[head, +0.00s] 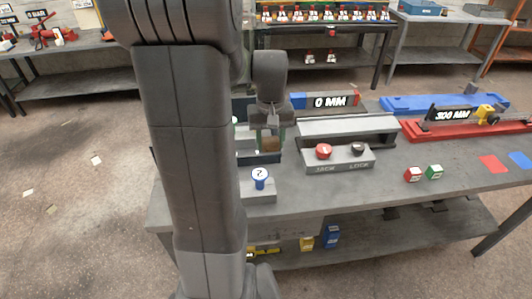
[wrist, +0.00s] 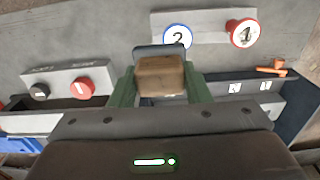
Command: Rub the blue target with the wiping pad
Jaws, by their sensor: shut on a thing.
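My gripper (head: 270,138) is over the left part of the bench, its two green fingers closed on the sides of a brown block, which appears to be the wiping pad (head: 270,145). In the wrist view the pad (wrist: 160,77) sits between the fingers, with a dark slate edge showing beyond it. I cannot tell whether its underside touches anything. A flat blue square, apparently the blue target (head: 521,159), lies at the bench's right, far from my gripper and outside the wrist view. A red square (head: 494,164) lies beside it.
A blue-rimmed round button (head: 260,178) stands in front of my gripper. A panel with a red knob (head: 323,151) and a black knob (head: 358,149) is to the right. A red rail fixture (head: 460,129) lies behind.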

